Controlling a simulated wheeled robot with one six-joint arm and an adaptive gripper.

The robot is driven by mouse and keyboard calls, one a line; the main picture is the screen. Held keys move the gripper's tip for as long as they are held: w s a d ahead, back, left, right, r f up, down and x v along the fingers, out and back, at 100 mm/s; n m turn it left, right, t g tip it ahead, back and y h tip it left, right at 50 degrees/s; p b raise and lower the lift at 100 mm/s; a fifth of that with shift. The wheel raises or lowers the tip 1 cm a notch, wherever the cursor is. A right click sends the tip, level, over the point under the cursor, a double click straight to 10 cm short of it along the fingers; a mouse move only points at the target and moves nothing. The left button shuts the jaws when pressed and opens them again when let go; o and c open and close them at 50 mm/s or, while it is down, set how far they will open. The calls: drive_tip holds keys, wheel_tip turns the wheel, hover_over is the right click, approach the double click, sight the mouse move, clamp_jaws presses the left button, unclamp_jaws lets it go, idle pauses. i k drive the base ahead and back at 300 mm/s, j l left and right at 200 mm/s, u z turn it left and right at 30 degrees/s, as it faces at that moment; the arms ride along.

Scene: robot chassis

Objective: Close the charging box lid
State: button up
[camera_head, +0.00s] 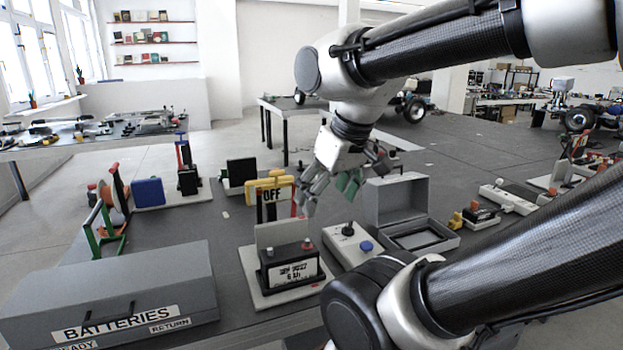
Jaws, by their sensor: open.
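A grey box (447,240), which I take to be the charging box, stands right of centre on the dark table. Its lid (398,200) is open and stands roughly upright at the back of the box. The inside shows a light rim around a dark recess. My gripper (328,192) hangs above the table, just left of the raised lid, with its fingers apart and nothing seen between them. I cannot tell whether it touches the lid. My forearm crosses the view above, and another of my arm links covers the table at lower right.
A closed grey BATTERIES box (110,290) fills the lower left.

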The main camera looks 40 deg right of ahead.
sight(388, 200)
drive_tip(key=z, duration=1.45)
drive_tip(key=i+l+u, duration=0.2)
drive_tip(key=l, duration=0.2)
drive_tip(key=i+l+u, duration=0.15)
drive_tip(key=l, duration=0.25)
